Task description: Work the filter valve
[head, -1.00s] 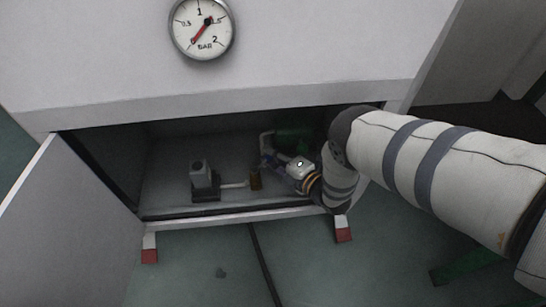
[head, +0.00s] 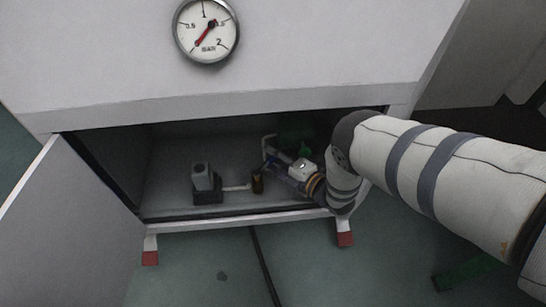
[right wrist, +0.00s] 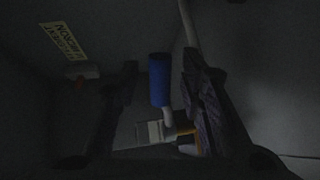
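My right arm reaches into the open lower compartment of the cabinet (head: 270,104). My right gripper (head: 268,160) is small and dark there, beside a brown filter cylinder (head: 257,184) on a pale pipe. In the right wrist view my right gripper (right wrist: 161,80) has its two dark fingers apart. A blue cylindrical handle (right wrist: 160,80) stands between them, with a gap at the left finger and a smaller one at the right. It looks like the valve handle, on a pale stem. Whether a finger touches it cannot be told in the dark. My left gripper is not in view.
A grey pump-like unit (head: 203,180) stands left of the filter on the compartment floor. A green part (head: 302,148) lies behind my wrist. The cabinet door (head: 75,225) hangs open at left. A pressure gauge (head: 206,30) sits above. A yellow label (right wrist: 64,41) is on a wall.

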